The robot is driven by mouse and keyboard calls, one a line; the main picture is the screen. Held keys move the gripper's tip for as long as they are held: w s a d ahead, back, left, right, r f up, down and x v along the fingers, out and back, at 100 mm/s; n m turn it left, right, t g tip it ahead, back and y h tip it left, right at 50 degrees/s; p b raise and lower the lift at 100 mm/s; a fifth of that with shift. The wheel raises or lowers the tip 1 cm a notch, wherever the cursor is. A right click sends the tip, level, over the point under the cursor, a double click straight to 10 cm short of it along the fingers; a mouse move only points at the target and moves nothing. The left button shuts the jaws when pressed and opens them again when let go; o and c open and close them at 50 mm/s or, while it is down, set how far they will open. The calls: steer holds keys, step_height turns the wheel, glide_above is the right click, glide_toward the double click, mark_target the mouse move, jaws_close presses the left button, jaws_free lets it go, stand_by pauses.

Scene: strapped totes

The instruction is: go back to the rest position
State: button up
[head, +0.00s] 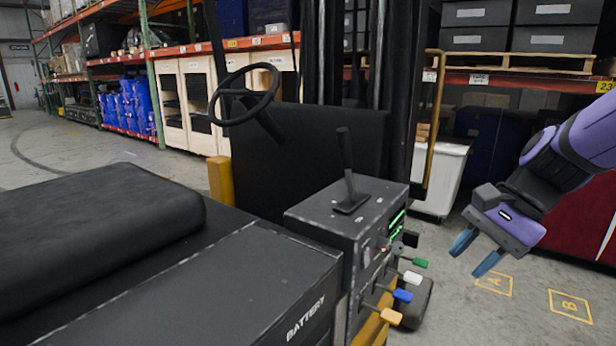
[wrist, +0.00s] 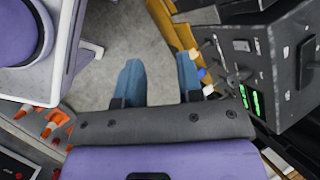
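My gripper (head: 475,254) is at the right of the head view, a purple and grey hand with two blue fingers pointing down and left. The fingers are apart with nothing between them. It hangs in the air to the right of the forklift's grey control console (head: 330,222) and its coloured levers, apart from them. In the wrist view my gripper (wrist: 160,75) is also open and empty, with bare concrete floor behind the gap and the console to the right.
Levers with green (head: 420,263), white, blue (head: 402,295) and orange knobs stick out from the console's right side. A black seat (head: 95,225) and steering wheel (head: 244,94) are to the left. A white bin (head: 440,175) stands behind. Floor squares A and B are clear.

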steer(key=s+d+r+n+t+h, duration=0.5)
steer(key=s+r+n, duration=0.3)
steer(key=s+n, duration=0.2)
steer(key=shift+d+n+h, duration=0.25)
steer(key=shift+n+h, duration=0.15)
steer(key=shift+h, duration=0.2)
steer(key=shift+s, duration=0.1)
steer(key=shift+c, duration=0.5)
